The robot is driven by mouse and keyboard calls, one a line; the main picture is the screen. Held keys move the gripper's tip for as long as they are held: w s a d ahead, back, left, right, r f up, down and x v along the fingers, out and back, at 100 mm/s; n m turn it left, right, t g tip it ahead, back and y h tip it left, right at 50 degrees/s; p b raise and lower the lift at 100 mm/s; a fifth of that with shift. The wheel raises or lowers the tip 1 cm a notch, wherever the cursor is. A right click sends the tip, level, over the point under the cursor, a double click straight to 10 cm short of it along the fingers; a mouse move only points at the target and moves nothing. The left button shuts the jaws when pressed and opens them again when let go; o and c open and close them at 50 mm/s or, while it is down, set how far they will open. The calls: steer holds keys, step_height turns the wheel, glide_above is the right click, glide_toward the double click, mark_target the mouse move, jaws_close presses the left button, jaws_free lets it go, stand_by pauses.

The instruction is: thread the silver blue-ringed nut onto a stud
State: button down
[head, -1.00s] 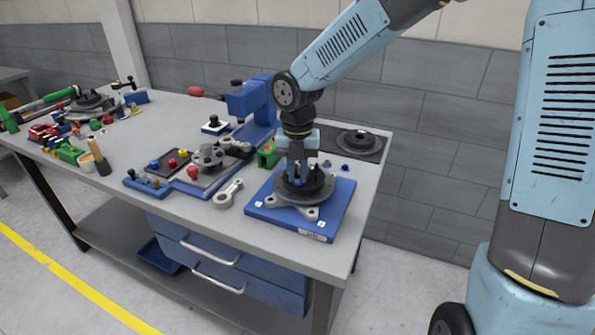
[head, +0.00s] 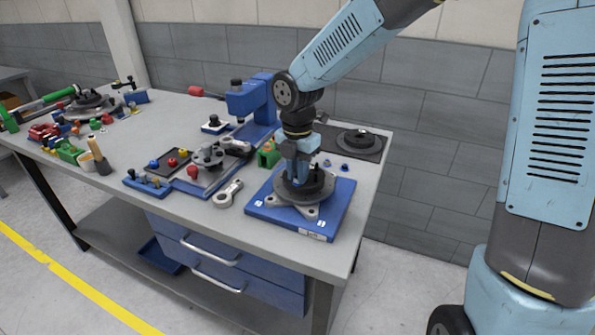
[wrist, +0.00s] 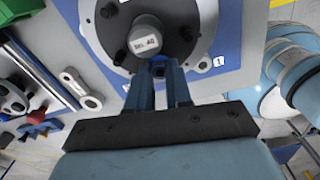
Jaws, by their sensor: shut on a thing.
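My gripper (head: 297,180) points down at the dark round hub (head: 318,187) on the fixture. Whether the piece touches a stud is hidden by the fingers.
The fixture sits on a blue base plate (head: 338,208) near the bench's right end. Two small blue-ringed pieces (head: 345,167) lie behind it. A green block (head: 268,155), a wrench-like link (head: 228,194) and a blue press (head: 250,98) stand to the left. A dark mat (head: 372,150) lies behind.

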stand_by(0.3)
steer(key=m, duration=0.3)
steer(key=shift+f+m, duration=0.1)
steer(key=shift+m, duration=0.2)
steer(key=c, duration=1)
jaws_free()
steer(key=c, duration=0.3)
steer(key=shift+c, duration=0.2)
steer(key=shift+n, duration=1.8)
